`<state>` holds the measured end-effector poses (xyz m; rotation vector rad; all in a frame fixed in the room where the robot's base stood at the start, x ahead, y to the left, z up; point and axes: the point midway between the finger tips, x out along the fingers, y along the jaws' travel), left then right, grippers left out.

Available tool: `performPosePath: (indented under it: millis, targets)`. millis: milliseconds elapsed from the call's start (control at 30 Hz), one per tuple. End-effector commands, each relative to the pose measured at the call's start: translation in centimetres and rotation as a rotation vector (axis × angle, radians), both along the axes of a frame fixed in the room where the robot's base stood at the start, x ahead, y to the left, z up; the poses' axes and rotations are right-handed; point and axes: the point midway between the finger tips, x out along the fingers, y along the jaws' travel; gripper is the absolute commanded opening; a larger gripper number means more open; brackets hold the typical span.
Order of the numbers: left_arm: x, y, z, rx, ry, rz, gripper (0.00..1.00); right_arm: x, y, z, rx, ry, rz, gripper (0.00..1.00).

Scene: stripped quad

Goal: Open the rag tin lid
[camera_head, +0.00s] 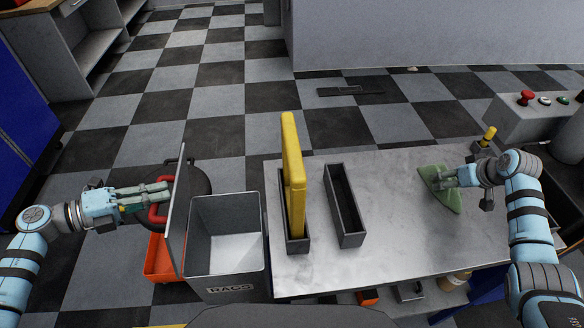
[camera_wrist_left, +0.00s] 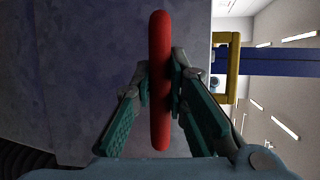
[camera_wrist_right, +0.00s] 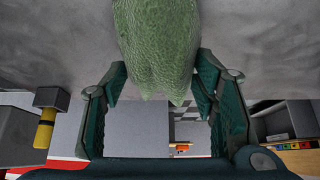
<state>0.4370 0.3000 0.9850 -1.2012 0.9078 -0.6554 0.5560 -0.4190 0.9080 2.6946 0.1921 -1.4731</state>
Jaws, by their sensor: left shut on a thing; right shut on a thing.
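The grey rag tin (camera_head: 248,281), marked RAGS, stands left of the metal bench in the head view. Its top is open and its pale inside shows empty. Its lid (camera_head: 178,222) stands upright at the tin's left side. My left gripper (camera_head: 164,192) is shut on the lid's red handle (camera_head: 156,215); in the left wrist view the red handle (camera_wrist_left: 160,85) sits between the fingers. My right gripper (camera_head: 447,178) is over the bench, shut on a green rag (camera_head: 436,200); the rag also shows in the right wrist view (camera_wrist_right: 155,45).
The metal bench (camera_head: 390,235) bears two narrow dark trays; a yellow slab (camera_head: 292,160) stands upright in the left one, and the right tray (camera_head: 345,205) is empty. An orange bin (camera_head: 158,262) is on the floor behind the lid. A button panel (camera_head: 535,115) stands at right.

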Motion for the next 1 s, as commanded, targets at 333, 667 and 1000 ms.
performPosePath:
  millis: [333,667,1000]
  targets:
    - [0.0,0.0,-0.1,0.002,0.003,0.002,0.28,0.0,0.0,0.0,0.001,-0.001,-0.001,0.23]
    - [0.1,-0.1,0.0,0.000,0.002,-0.002,0.35,-0.1,-0.2,0.0,0.000,0.000,-0.002,0.23]
    - [-3.4,5.7,1.4,0.006,0.008,0.002,0.35,-0.1,-0.1,0.0,0.000,-0.001,-0.002,0.23]
